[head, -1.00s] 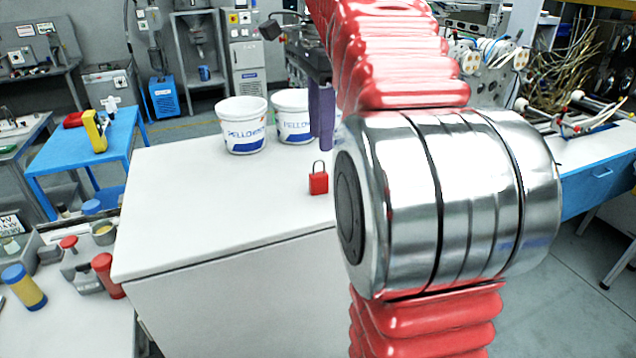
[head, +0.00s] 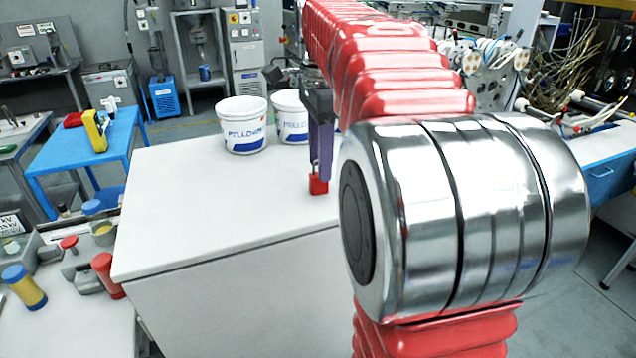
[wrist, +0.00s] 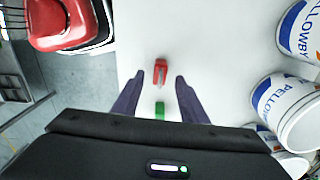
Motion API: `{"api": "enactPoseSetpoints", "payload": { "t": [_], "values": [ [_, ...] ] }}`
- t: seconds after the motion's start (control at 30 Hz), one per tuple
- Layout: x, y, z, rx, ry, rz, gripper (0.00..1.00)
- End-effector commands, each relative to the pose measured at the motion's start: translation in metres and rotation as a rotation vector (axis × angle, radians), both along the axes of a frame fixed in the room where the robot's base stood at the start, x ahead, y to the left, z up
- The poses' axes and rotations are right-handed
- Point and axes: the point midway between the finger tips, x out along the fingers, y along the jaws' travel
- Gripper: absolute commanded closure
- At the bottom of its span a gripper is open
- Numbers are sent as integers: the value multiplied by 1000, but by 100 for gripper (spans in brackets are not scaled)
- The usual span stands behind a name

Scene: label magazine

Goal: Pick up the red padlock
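The red padlock (head: 318,187) stands on the white worktop near its right part, partly hidden by a purple finger of my gripper (head: 321,165) in the head view. In the wrist view the padlock (wrist: 160,70) lies between the tips of the two purple fingers of my gripper (wrist: 159,76). White surface shows on both sides of it, so the fingers are open and apart from it. A small green thing (wrist: 159,110) shows between the fingers nearer the palm; I cannot tell what it is.
Two white PELLOWBY buckets, a left one (head: 243,126) and a right one (head: 291,117), stand behind the padlock on the worktop (head: 205,210). The worktop left of the padlock is clear. A blue table (head: 60,160) stands at the left.

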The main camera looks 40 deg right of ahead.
Motion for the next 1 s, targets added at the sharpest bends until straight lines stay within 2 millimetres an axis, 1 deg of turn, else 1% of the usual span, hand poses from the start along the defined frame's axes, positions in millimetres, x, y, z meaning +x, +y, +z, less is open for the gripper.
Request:
{"api": "enactPoseSetpoints", "payload": {
  "t": [0.3,0.4,0.93,0.97,1.0],
  "values": [
    [1,3,-39,1,2,0,61],
    [1,2,-45,0,0,0,61],
    [1,2,-46,0,0,-1,61],
    [1,2,-46,0,0,-1,62],
    [1,2,-46,0,0,-1,64]
  ]
}}
